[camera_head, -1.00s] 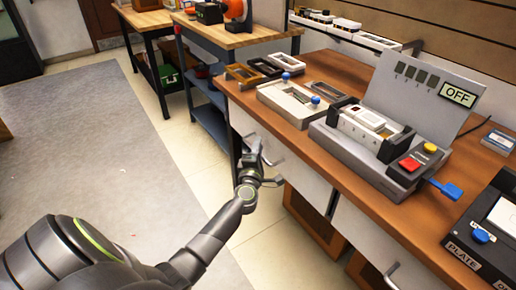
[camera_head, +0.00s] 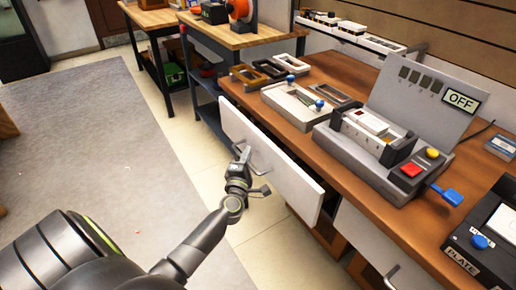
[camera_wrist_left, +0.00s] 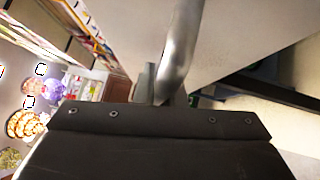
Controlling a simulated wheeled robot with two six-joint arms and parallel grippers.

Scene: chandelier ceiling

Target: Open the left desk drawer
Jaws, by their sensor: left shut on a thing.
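The left desk drawer has a white front panel (camera_head: 285,175) that stands out from under the wooden desk top (camera_head: 335,150), with a dark gap behind it. My left gripper (camera_head: 242,156) is at the outer face of this panel, shut on the drawer's metal handle. The handle shows as a grey bar (camera_wrist_left: 180,50) in the left wrist view, running into the gripper. The inside of the drawer is hidden behind its front. My right gripper is not in view.
A second white drawer front with a handle (camera_head: 391,274) is at the lower right. A grey device with an OFF sign (camera_head: 461,100) stands on the desk. Open floor (camera_head: 120,165) lies left of the desk, and a wooden workbench (camera_head: 235,32) stands behind.

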